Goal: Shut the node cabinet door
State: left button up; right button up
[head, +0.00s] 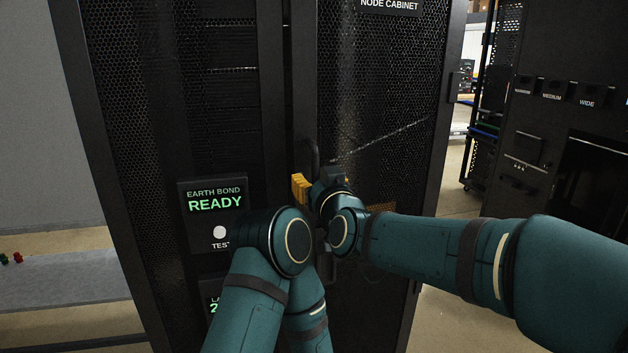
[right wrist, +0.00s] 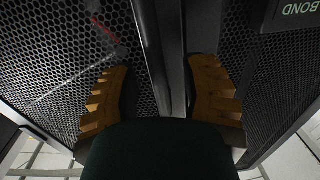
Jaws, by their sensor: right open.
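The node cabinet door (head: 385,100) is a tall black mesh panel under a NODE CABINET label in the head view. It stands close to the cabinet frame; I cannot tell whether it is flush. A dark handle (head: 312,153) is at its left edge. My right gripper (head: 308,188) is at this edge, just below the handle. In the right wrist view my right gripper (right wrist: 160,95) is open, its orange fingers spread either side of the door's edge strip (right wrist: 152,55), with nothing clearly held. My left arm is bent at the bottom of the head view; its gripper is not visible.
A panel (head: 214,212) reading EARTH BOND READY, with a white TEST button, is left of the door. A dark rack (head: 560,130) with labelled slots stands at the right. A grey table (head: 60,290) is at the lower left. Floor shows between cabinet and rack.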

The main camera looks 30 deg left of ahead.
jog(key=v, duration=0.7)
jog(key=shift+r, duration=0.1)
